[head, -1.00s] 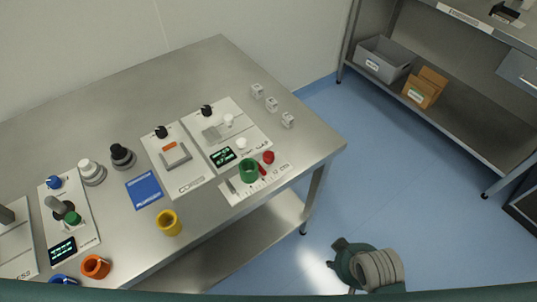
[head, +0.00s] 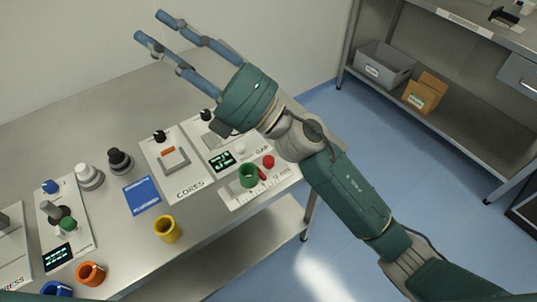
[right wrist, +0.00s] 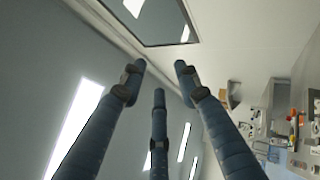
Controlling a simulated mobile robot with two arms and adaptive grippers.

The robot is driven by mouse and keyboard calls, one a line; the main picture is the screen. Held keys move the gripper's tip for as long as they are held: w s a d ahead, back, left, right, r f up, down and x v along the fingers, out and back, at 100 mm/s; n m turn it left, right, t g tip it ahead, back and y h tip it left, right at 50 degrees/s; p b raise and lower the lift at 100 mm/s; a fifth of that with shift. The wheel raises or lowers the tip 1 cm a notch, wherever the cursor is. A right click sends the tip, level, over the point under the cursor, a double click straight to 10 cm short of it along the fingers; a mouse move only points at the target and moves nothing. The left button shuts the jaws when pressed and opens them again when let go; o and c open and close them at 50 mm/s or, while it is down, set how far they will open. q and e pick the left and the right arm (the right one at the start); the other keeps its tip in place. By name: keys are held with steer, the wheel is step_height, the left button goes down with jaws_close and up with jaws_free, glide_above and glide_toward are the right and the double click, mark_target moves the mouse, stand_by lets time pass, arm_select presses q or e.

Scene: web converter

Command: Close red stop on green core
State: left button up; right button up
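The green core (head: 248,176) stands upright on a white plate with ruler-like marks (head: 238,201) near the table's right front edge. A small red piece (head: 262,174) sits right beside the core on its right; whether they touch is too small to tell. A round red knob (head: 268,161) is just behind it. My right gripper (head: 152,27) is raised over the back of the table, well away from the core, fingers spread and empty, pointing up-left. In the right wrist view its three fingers (right wrist: 159,70) are apart with nothing between them. My left gripper is not in view.
A GAP panel with a lit display (head: 222,160) and a CORES panel (head: 190,188) lie behind and left of the core. A yellow core (head: 166,229) and an orange core (head: 91,273) stand along the front. My right arm covers the table's right back part.

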steer(key=s+a+f+n+g, duration=0.2)
steer(key=s+a+n+g, duration=0.3)
steer(key=n+g, duration=0.3)
steer(key=n+h, duration=0.9)
steer(key=h, duration=1.4)
glide_toward(268, 159)
step_height(268, 159, down, 9)
steer(key=shift+r+p, duration=0.1)
steer(key=shift+p, duration=1)
steer(key=shift+c, duration=0.5)
